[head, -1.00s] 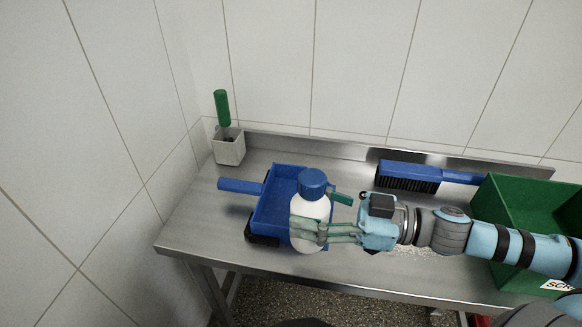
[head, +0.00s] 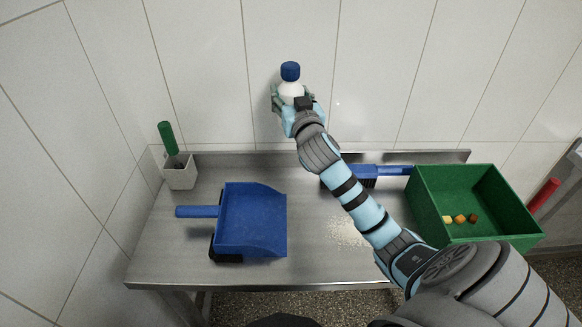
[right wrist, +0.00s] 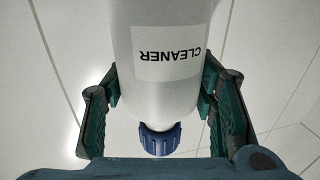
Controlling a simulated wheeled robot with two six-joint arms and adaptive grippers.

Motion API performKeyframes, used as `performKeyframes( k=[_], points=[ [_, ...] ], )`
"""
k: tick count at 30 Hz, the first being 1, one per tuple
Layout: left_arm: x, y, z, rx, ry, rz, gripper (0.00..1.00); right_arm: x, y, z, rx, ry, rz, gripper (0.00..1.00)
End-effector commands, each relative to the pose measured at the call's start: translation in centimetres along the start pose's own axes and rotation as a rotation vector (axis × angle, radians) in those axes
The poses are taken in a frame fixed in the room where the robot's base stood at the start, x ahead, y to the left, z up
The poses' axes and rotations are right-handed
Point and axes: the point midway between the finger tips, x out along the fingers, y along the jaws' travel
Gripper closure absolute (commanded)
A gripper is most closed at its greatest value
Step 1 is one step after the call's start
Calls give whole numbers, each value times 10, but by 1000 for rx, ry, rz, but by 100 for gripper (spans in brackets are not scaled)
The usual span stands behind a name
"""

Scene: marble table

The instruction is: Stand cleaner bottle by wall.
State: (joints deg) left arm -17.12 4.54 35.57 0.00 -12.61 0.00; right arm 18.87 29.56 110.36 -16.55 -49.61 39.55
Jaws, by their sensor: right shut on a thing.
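The cleaner bottle (head: 291,88) is white with a blue cap and looks upright. My right gripper (head: 292,99) is shut on its body and holds it raised over the back of the table, in front of the tiled wall (head: 370,80). In the right wrist view the bottle (right wrist: 160,95) fills the middle, with its CLEANER label upside down and the blue cap low in the picture. The fingers (right wrist: 160,95) press on both sides. The gap between bottle and wall cannot be judged. My left gripper is out of view.
A blue dustpan (head: 250,222) lies on the metal table (head: 300,270), left of pale crumbs (head: 347,233). A blue brush (head: 368,176) lies partly behind my arm. A green crate (head: 480,233) holds several small blocks. A holder (head: 179,174) with a green-handled tool stands back left.

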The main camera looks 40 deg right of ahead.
Motion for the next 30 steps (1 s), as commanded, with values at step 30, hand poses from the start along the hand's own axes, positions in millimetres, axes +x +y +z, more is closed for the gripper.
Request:
performKeyframes(
  k=[30],
  points=[
    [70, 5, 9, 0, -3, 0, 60, -1, 1, 193, -1, 1, -1, 100]
  ],
)
